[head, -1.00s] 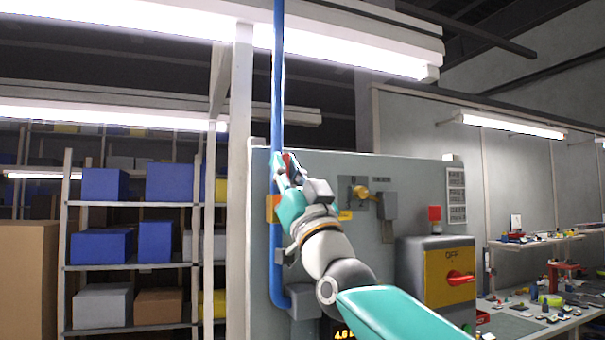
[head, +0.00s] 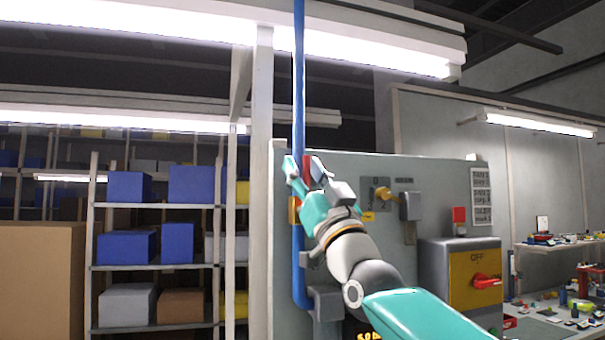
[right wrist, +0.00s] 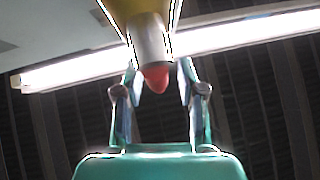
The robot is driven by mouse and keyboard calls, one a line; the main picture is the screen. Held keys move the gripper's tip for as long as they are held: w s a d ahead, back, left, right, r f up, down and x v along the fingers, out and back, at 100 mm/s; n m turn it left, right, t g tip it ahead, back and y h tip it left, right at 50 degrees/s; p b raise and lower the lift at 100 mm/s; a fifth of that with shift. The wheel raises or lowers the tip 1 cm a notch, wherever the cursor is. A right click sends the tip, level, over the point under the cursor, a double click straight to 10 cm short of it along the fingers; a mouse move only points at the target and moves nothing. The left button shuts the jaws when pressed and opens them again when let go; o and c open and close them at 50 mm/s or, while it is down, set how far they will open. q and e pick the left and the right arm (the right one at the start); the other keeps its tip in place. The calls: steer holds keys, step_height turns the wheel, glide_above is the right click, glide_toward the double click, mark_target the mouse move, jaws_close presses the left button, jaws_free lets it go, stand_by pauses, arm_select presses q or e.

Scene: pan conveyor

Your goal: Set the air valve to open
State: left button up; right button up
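The air valve sits on the blue vertical pipe (head: 299,90) at the left edge of the grey panel. Its yellow-orange body (head: 294,210) shows beside my right gripper (head: 305,169) in the head view. A red part (head: 307,168) shows between the fingers there. In the right wrist view, the yellow body (right wrist: 138,8), a silver cylinder (right wrist: 152,42) and a red tip (right wrist: 155,78) point down between the open fingers of my right gripper (right wrist: 157,85). Gaps show on both sides of the red tip. The handle's exact angle is hard to tell. My left gripper is out of view.
The grey panel (head: 350,170) carries a yellow knob (head: 382,194), a red button (head: 459,214) and a yellow box (head: 475,277) with a red switch, marked OFF. Shelves of boxes (head: 155,206) stand at left. A cluttered bench (head: 545,325) is at right.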

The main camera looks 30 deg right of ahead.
steer(key=shift+s, duration=0.1)
steer(key=v, duration=1.2)
stand_by(0.4)
